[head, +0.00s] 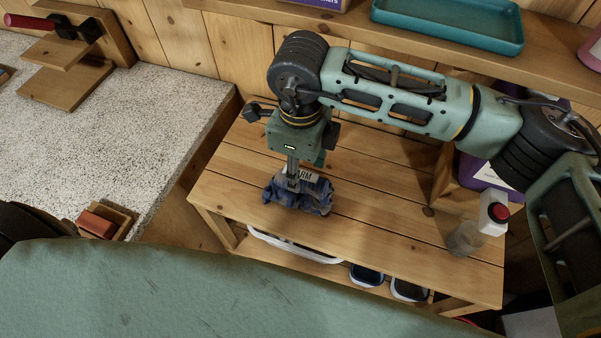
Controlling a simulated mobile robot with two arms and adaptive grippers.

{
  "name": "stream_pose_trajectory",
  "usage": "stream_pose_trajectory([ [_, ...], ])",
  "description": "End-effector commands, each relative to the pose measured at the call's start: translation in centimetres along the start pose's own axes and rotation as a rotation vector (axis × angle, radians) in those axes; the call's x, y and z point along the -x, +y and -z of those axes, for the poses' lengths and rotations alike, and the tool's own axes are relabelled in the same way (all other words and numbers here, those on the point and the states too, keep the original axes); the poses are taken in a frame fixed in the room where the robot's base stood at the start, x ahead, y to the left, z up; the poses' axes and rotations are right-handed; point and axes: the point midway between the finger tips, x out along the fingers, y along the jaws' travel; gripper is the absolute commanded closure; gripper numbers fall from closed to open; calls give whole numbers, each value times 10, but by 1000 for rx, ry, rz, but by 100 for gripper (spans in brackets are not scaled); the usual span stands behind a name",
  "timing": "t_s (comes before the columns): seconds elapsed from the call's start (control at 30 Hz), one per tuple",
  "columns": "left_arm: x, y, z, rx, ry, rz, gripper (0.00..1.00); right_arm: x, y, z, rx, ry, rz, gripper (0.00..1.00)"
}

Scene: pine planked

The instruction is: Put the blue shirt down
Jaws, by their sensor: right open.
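The blue shirt (318,200) is a crumpled dark-blue bundle on the planked wooden table (400,225), near its left front part. A pale label with dark letters shows on top of it. My right gripper (293,180) points down directly over the shirt, its fingers at the bundle's upper side. It is open, though the fingertips are partly hidden and I cannot tell whether they still touch the cloth. My left gripper is not in view.
A white bottle with a red cap (494,213) and a clear cup (465,239) stand at the table's right. A teal tray (450,22) lies on the shelf above. A speckled counter (105,125) is at left. Containers sit on the table's lower shelf. Bare planks surround the shirt.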

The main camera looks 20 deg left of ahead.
Motion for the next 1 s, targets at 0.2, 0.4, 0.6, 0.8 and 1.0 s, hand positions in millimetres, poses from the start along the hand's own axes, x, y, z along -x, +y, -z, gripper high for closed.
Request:
stream_pose_trajectory([
  [0.2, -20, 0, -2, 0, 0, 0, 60, 47, -1, -1, 2, -3, 6, 55],
  [0.4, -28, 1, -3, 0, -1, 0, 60, 79, -1, -1, 0, -1, 3, 55],
  [0.6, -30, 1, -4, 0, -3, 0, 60, 92, 0, 0, 0, 0, 0, 55],
  [0.8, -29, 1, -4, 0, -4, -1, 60, 93, 0, 0, 1, 0, 0, 55],
  [1.0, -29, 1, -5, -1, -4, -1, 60, 92, 0, 0, 1, -1, 0, 55],
])
